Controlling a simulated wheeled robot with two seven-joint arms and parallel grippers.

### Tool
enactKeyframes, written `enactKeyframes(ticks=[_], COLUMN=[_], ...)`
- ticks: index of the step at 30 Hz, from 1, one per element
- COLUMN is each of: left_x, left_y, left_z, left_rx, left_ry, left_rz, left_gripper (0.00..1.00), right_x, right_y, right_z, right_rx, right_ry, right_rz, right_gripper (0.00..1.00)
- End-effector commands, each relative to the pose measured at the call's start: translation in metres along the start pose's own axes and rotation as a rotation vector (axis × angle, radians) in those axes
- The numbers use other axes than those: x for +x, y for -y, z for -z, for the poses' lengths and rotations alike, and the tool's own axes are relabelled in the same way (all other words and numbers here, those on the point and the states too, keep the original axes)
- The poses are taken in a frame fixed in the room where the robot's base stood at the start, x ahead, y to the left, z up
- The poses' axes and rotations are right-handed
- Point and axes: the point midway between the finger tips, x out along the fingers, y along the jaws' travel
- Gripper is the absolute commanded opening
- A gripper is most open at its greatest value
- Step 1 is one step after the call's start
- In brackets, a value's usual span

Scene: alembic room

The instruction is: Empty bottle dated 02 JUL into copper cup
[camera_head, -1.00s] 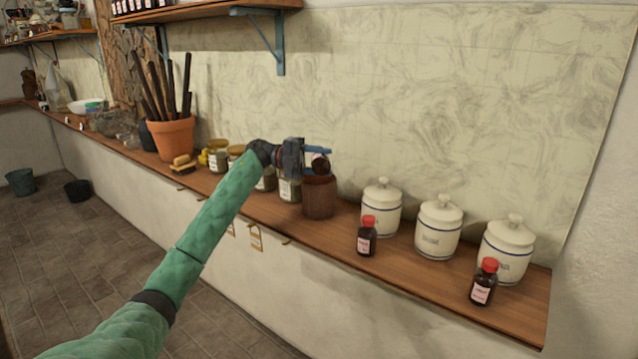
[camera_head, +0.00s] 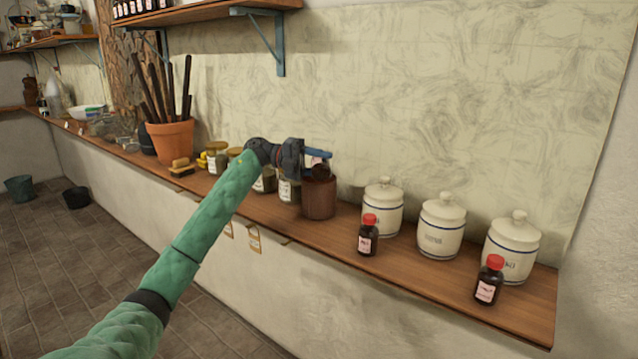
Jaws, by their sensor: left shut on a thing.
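My left gripper (camera_head: 319,156) is shut on a small dark bottle (camera_head: 321,172) with a pale label. The bottle is tilted, its dark end low over the rim of the copper cup (camera_head: 318,200). The cup is brown and stands upright on the wooden shelf. I cannot read the label's date or see whether anything flows out. The inside of the cup is hidden. My right gripper is not in view.
Two dark red-capped bottles (camera_head: 368,236) (camera_head: 489,281) stand on the shelf (camera_head: 420,278) in front of several white lidded jars (camera_head: 441,226). Glass jars (camera_head: 289,190) stand left of the cup. A terracotta pot (camera_head: 170,140) stands farther left.

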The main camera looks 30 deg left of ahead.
Motion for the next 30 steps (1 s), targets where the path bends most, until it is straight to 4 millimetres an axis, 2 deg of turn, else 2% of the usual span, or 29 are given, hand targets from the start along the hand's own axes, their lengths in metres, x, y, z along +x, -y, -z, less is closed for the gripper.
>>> enactKeyframes(ticks=[13, 20, 30], left_x=[0.001, 0.001, 0.002], left_y=[-0.008, -0.008, -0.009], left_z=[0.001, 0.002, 0.004], left_rx=[0.090, 0.133, 0.252], left_ry=[0.000, 0.000, -0.001], left_rz=[-0.039, -0.056, -0.105], left_gripper=[0.18, 0.18, 0.18], right_x=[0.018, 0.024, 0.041], right_y=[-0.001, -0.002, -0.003], right_z=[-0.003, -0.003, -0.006], right_rx=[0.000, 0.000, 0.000], right_ry=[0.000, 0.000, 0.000], right_rz=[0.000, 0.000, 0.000], right_gripper=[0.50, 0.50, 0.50])
